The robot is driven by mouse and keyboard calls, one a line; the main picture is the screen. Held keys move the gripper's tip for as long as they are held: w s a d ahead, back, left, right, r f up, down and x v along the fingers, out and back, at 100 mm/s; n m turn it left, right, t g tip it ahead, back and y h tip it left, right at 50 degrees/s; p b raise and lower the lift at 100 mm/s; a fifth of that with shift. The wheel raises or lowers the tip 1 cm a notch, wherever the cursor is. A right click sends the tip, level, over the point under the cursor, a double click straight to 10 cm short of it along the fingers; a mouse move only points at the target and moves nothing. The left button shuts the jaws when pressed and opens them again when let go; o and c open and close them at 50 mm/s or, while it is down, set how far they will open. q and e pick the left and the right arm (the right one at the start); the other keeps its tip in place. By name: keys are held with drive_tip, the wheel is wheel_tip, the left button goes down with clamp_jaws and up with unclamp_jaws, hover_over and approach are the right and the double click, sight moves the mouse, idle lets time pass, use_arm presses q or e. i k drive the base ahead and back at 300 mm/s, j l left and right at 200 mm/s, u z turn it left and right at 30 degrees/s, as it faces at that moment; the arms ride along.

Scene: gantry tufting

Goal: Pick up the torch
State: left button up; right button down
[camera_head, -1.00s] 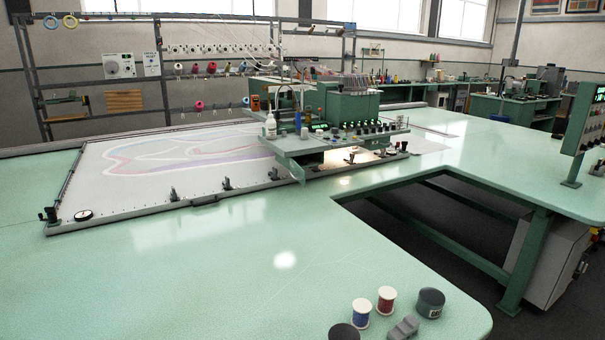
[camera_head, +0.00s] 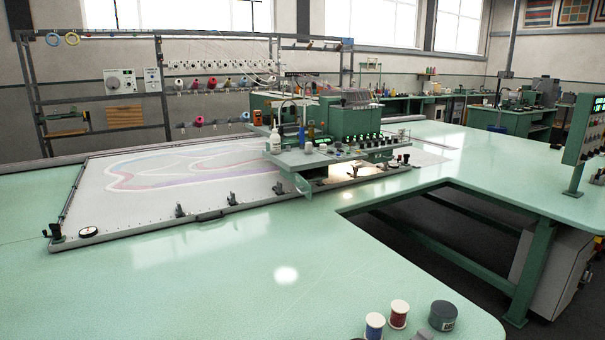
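I cannot make out a torch for certain in the head view. Several small items stand on the green gantry machine (camera_head: 345,150), among them a white bottle (camera_head: 275,140) and small dark upright pieces too small to name. The machine stands over a white framed cloth (camera_head: 130,205) with a curved pink, white and violet pattern. Neither of my grippers shows in the view.
At the table's front edge are a blue spool (camera_head: 374,325), a red spool (camera_head: 398,314), a dark round tin (camera_head: 443,315) and a grey piece (camera_head: 422,336), partly cut off. The green table (camera_head: 230,270) is clear between these and the frame. A control panel (camera_head: 585,140) stands at right.

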sight(308, 174)
drive_tip(key=i+l, duration=0.1)
drive_tip(key=l, duration=0.55)
drive_tip(key=i+l, duration=0.1)
drive_tip(key=l, duration=0.55)
drive_tip(key=i+l+u, duration=0.1)
drive_tip(key=l, duration=0.45)
drive_tip(key=i+l+u, duration=0.1)
drive_tip(key=i+l, duration=0.15)
drive_tip(key=l, duration=0.3)
drive_tip(key=i+l+u, duration=0.1)
drive_tip(key=l, duration=0.45)
drive_tip(key=i+l+u, duration=0.1)
drive_tip(key=l, duration=0.45)
drive_tip(key=i+l+u, duration=0.15)
drive_tip(key=l, duration=0.4)
drive_tip(key=i+l+u, duration=0.1)
drive_tip(key=l, duration=0.2)
drive_tip(key=i+l, duration=0.25)
drive_tip(key=i+l+u, duration=0.15)
drive_tip(key=l, duration=0.25)
drive_tip(key=i+l, duration=0.15)
drive_tip(key=l, duration=0.2)
drive_tip(key=i+l+u, duration=0.15)
drive_tip(key=l, duration=0.15)
